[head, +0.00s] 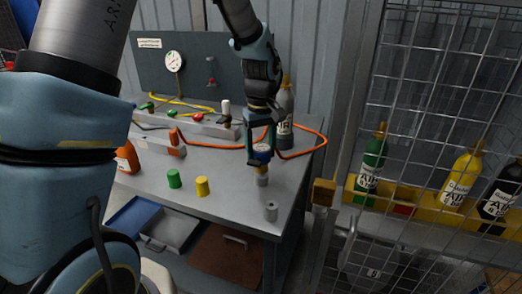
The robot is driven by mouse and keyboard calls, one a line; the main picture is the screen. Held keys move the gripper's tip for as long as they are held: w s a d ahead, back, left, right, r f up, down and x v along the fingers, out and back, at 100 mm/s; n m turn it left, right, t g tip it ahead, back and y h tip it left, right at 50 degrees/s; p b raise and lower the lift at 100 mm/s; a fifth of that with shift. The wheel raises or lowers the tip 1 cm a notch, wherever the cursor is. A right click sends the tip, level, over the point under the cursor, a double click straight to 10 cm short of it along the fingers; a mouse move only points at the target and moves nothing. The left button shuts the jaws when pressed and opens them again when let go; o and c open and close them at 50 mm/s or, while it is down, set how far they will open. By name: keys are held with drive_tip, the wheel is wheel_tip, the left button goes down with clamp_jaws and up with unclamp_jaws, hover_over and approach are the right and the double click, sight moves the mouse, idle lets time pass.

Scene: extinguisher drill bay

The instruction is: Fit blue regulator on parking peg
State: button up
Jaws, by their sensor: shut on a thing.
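My gripper (261,158) points down over the right part of the grey workbench (225,209). It is shut on the blue regulator (262,148), a small blue body with a pale face between the fingers. A grey cylindrical piece (262,180) shows directly below the regulator; I cannot tell whether it is part of the regulator or a separate post, or whether it touches the bench. A short grey peg (271,212) stands upright near the bench's front right corner, apart from my gripper and nearer the camera.
Green (174,179) and yellow (202,187) caps stand left of the gripper. A mesh cage with air bottles (371,160) is at right. The bench front between yellow cap and peg is clear.

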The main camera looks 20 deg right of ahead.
drive_tip(key=shift+f+b, duration=0.4)
drive_tip(key=shift+f, duration=0.4)
idle(0.8)
drive_tip(key=o, duration=1.5)
wheel_tip(320, 180, up, 10)
drive_tip(key=shift+b, duration=0.65)
drive_tip(key=shift+a+r, duration=0.1)
drive_tip(key=shift+r, duration=0.35)
drive_tip(key=shift+m+t, duration=0.8)
drive_tip(key=s+a+f, duration=0.1)
drive_tip(key=a+f, duration=0.1)
drive_tip(key=a, duration=0.8)
drive_tip(key=s+a+f, duration=0.1)
drive_tip(key=a+f, duration=0.1)
drive_tip(key=a, duration=0.8)
drive_tip(key=s+a+f, duration=0.2)
drive_tip(key=a, duration=0.8)
drive_tip(key=shift+f, duration=0.35)
